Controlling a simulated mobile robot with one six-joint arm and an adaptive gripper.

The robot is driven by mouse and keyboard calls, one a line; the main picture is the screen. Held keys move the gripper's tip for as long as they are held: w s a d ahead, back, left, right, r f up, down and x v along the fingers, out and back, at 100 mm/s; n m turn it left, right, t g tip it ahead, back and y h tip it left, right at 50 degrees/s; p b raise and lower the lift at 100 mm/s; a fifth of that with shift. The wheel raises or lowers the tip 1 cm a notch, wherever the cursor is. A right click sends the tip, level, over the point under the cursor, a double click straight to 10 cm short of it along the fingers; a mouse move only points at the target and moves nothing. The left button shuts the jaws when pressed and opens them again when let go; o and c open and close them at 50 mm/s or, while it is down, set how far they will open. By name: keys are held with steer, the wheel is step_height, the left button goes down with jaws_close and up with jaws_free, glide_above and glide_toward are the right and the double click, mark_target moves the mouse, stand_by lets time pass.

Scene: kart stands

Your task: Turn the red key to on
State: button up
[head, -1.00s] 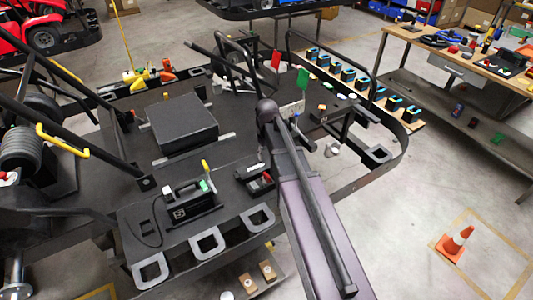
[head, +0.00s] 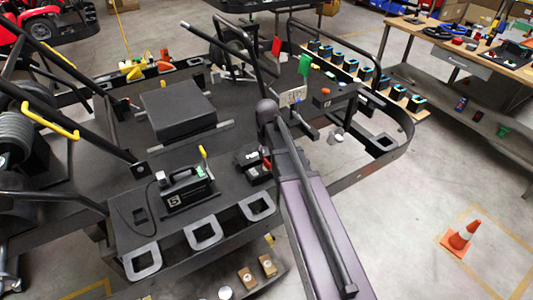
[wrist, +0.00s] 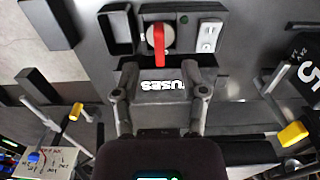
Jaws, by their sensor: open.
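The red key (wrist: 160,46) shows in the wrist view, upper middle, on a round grey switch (wrist: 151,35). Its handle points down the picture, toward my gripper. My gripper (wrist: 160,75) is open, with one finger on each side of a dark block lettered "USES" (wrist: 163,87). The key lies just beyond the fingertips, between their lines, and nothing is held. I cannot tell how high the fingers are above the panel. In the head view a small red part (head: 267,163) shows beside a black box near my arm; my gripper cannot be made out there.
In the wrist view a grey panel with sockets (wrist: 208,37) is right of the key, and an open black tray (wrist: 115,33) is left. A black box marked 5 (wrist: 300,75) with a yellow-tipped lever (wrist: 292,133) stands at right.

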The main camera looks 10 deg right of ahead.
mark_target(267, 161)
steer(key=shift+f+b, duration=2.3)
steer(key=shift+f, duration=0.25)
steer(key=shift+c, duration=0.2)
jaws_close()
